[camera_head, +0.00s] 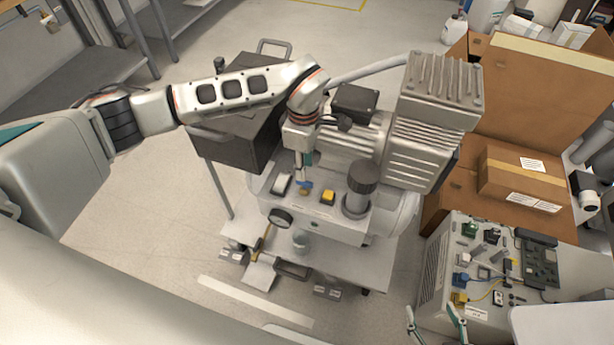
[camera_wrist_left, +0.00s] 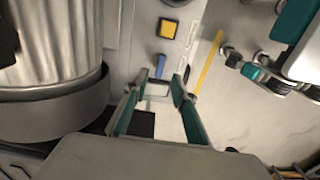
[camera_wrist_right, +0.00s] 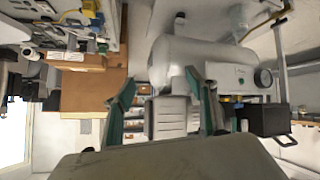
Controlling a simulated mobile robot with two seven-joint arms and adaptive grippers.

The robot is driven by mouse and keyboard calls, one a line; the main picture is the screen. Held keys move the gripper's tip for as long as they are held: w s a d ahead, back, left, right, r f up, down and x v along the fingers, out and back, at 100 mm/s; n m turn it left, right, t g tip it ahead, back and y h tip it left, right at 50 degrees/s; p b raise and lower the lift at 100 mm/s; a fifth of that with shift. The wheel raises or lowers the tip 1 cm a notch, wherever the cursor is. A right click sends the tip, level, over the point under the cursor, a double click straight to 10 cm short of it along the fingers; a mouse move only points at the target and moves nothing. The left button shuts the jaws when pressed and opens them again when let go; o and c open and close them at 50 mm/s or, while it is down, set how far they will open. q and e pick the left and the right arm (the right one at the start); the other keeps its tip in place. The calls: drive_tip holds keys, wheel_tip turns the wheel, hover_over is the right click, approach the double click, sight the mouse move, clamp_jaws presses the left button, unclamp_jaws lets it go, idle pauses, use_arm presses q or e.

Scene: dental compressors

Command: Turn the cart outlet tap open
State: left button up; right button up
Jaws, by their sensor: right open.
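The compressor cart (camera_head: 338,228) stands in the middle of the head view. A small blue lever (camera_head: 306,185), which looks like the outlet tap's handle, sits on its top panel beside a yellow square button (camera_head: 328,197). My left gripper (camera_head: 304,176) reaches down over the panel, close to the lever. In the left wrist view the blue lever (camera_wrist_left: 160,66) shows just beyond and between the open fingertips (camera_wrist_left: 160,82). I cannot tell whether they touch it. My right gripper (camera_head: 434,312) is open and empty at the lower right, away from the cart.
A dark upright cylinder (camera_head: 360,188) and the ribbed compressor motor (camera_head: 430,120) stand right of the lever. A pressure gauge (camera_head: 281,217) is at the panel's front. A dark box (camera_head: 240,140) stands behind left. An electronics bench (camera_head: 490,270) and cardboard boxes (camera_head: 520,175) are at right.

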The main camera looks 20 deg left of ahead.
sight(305, 185)
use_arm(q)
wheel_tip(305, 185, down, 6)
drive_tip(key=shift+r+b, duration=0.1)
drive_tip(key=shift+b, duration=0.5)
clamp_jaws()
